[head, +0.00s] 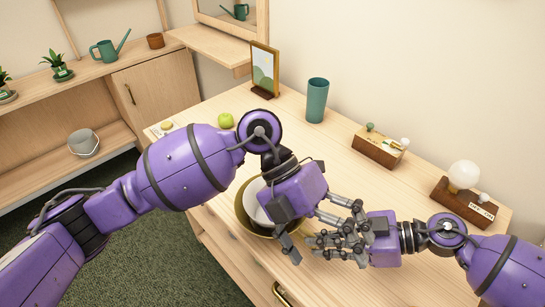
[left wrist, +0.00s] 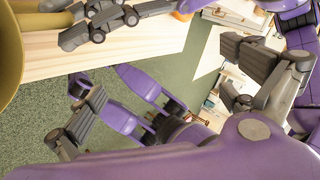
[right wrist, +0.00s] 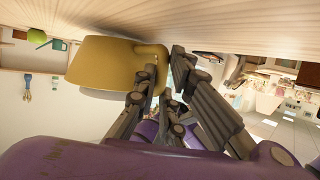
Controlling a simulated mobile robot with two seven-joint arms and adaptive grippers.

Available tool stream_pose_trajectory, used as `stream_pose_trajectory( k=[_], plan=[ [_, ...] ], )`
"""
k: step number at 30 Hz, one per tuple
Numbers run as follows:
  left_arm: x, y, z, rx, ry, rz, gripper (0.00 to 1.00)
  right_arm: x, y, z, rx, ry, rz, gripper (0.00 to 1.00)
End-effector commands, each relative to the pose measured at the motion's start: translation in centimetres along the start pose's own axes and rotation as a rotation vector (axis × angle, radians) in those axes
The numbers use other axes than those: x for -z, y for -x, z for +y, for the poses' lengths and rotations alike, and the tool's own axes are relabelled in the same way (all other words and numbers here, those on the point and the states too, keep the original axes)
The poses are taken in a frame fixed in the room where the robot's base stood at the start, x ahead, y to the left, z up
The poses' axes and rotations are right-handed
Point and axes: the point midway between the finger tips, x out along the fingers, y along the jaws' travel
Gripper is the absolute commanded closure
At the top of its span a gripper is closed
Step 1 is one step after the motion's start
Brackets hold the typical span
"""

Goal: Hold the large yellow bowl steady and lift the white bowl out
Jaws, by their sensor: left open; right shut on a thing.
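The large yellow bowl (head: 241,213) stands on the wooden cabinet top near its front edge. The white bowl (head: 259,204) sits inside it, partly hidden by my left arm. My left gripper (head: 320,228) is open, its fingers spread wide and empty, to the right of the bowls. In the left wrist view, the yellow bowl (left wrist: 8,50) shows only at the left edge. My right gripper (head: 318,245) reaches in from the right.
A green apple (head: 226,121), a picture frame (head: 265,70) and a teal cup (head: 317,100) stand behind the bowls. Two wooden-based items, one with a lamp bulb (head: 464,175), stand along the wall. The left gripper's fingers are close to the right hand.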

Motion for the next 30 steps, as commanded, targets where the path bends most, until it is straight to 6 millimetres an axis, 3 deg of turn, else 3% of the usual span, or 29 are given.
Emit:
stream_pose_trajectory(
  k=[3, 9, 15, 20, 30],
  plan=[
    [-2.6, 4.8, 2.4, -0.262, -0.013, -0.104, 0.00, 0.1, 0.0, 0.0, 0.000, 0.001, 0.001, 1.00],
    [-5.2, 13.1, 4.6, -0.583, 0.017, -0.264, 0.00, 0.1, 0.0, 0.0, 0.000, 0.001, 0.001, 1.00],
    [-6.0, 17.5, 5.1, -0.720, 0.046, -0.348, 0.00, 0.1, 0.0, 0.0, 0.000, 0.001, 0.001, 1.00],
    [-6.3, 17.6, 5.7, -0.740, 0.053, -0.359, 0.00, 0.1, 0.0, 0.0, 0.000, 0.001, 0.001, 1.00],
    [-8.1, 13.4, 9.6, -0.736, 0.052, -0.356, 0.00, 0.1, 0.0, 0.0, 0.000, 0.001, 0.001, 1.00]
  ],
)
